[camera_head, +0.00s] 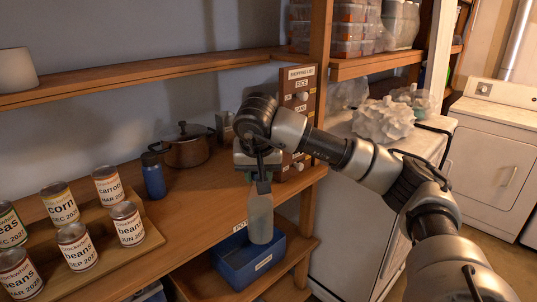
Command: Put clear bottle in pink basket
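A clear, pale bottle (260,220) hangs upright below my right gripper (258,182), whose arm comes in from the right. The gripper is shut on the bottle's top, and its fingertips are partly hard to make out. The bottle is in front of the wooden shelf's edge and overlaps a blue basket (233,272) on the lower shelf in the picture. I cannot tell whether the bottle's bottom is inside the basket. No pink basket shows. My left gripper is not in view.
Several cans (77,246) stand on a tray on the left of the shelf (190,215). A blue flask (153,176) and a brown pot (187,147) stand behind. A wooden post (320,45) and a white appliance (350,215) are on the right.

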